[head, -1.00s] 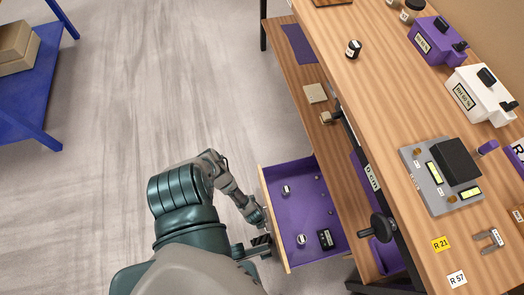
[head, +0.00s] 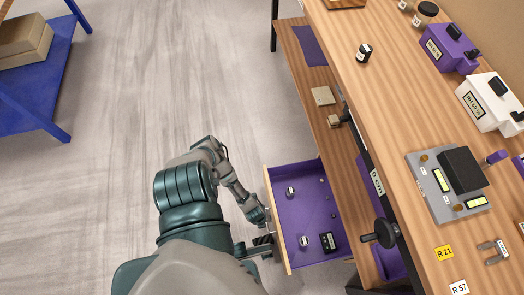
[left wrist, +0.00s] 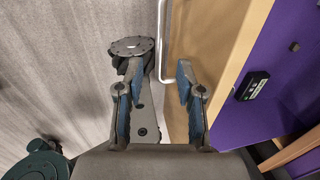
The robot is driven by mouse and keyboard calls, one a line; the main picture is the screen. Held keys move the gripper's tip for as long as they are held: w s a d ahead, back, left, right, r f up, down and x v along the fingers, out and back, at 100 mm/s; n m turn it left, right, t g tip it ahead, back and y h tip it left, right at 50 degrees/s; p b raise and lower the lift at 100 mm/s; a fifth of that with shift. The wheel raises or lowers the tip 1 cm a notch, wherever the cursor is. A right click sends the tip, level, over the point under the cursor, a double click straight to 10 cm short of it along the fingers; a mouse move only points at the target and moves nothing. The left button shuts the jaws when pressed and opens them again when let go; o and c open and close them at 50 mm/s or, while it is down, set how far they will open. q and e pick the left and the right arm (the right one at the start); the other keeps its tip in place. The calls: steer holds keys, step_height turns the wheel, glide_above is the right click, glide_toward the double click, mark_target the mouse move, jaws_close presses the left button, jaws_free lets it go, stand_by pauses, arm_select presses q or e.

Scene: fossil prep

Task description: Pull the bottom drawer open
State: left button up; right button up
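The bottom drawer (head: 283,235) stands pulled out from the bench, with a wooden front and a purple inside. It holds a small black box (head: 328,242) and several small pieces. My left gripper (head: 266,221) is at the outer side of the drawer front. In the left wrist view the gripper (left wrist: 154,85) is open, its blue-padded fingers apart. The metal bar handle (left wrist: 162,45) runs between and beyond the fingertips; no grip on it shows. The wooden drawer front (left wrist: 215,55) is just right of the fingers. My right gripper is not in view.
The wooden bench (head: 385,105) carries purple and white devices, a grey instrument (head: 440,195) and labels. A black clamp knob (head: 380,233) juts from its edge near the drawer. A blue shelf (head: 55,85) stands at the far left. The floor (head: 165,80) between is clear.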

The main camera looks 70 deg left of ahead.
arm_select(q)
step_height(320, 180, up, 7)
steer(key=s, duration=0.1)
steer(key=shift+s+r, duration=0.2)
steer(key=shift+d, duration=0.1)
stand_by(0.4)
